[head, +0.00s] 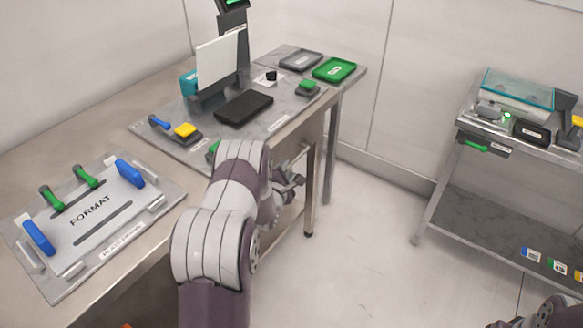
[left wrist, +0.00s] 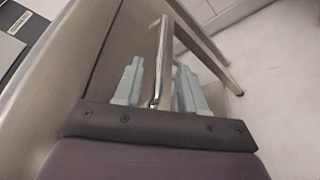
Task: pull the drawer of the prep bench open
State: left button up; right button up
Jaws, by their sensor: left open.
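The prep bench (head: 165,93) is a metal-topped table on the left in the head view. My left arm reaches along its front side, and my left gripper (head: 291,181) is beside the bench front, below the top. In the left wrist view the gripper (left wrist: 160,80) is open, with a thin metal bar handle (left wrist: 162,55) running between its two fingers. I cannot tell whether either finger touches it. The brownish drawer front (left wrist: 122,52) lies left of the handle. In the head view my arm hides most of the drawer. My right gripper is not in view.
A FORMAT plate (head: 92,209) with green and blue handles lies on the bench. A black pad (head: 244,108) and a green tray (head: 334,69) are farther back. A bench leg (head: 311,190) stands close to my left gripper. Open floor separates the bench from a cart (head: 470,195) on the right.

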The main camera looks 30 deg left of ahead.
aim_at(291, 166)
pick_arm(q)
jog(key=x, duration=0.4)
jog(key=shift+w, duration=0.15)
grip_shut()
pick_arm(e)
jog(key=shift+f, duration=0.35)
